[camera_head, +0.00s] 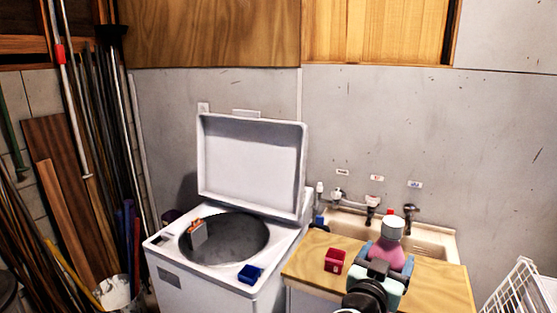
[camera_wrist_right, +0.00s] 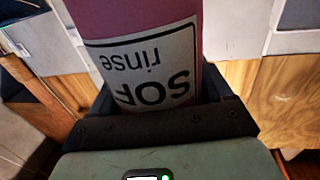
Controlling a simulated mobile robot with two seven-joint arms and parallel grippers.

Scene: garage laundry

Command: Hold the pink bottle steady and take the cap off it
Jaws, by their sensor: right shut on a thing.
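The pink bottle (camera_head: 390,254) stands upright over the wooden counter at the right of the head view, with a pale grey-white cap (camera_head: 393,229) on its top. My right gripper (camera_head: 388,258) is shut on the bottle's body, with one finger on each side, below the cap. In the right wrist view the bottle (camera_wrist_right: 135,20) fills the space between the fingers, its "SOF... rinse" label upside down. The gripper hides the bottle's lower part, so I cannot tell whether it touches the counter. My left gripper is not in view.
The wooden counter (camera_head: 318,250) also carries a small red container (camera_head: 335,261). Behind it is a sink (camera_head: 434,237) with taps. To the left stands an open-lidded white washer (camera_head: 210,290) with a blue box (camera_head: 250,274) on its edge. A white rack (camera_head: 520,292) stands right.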

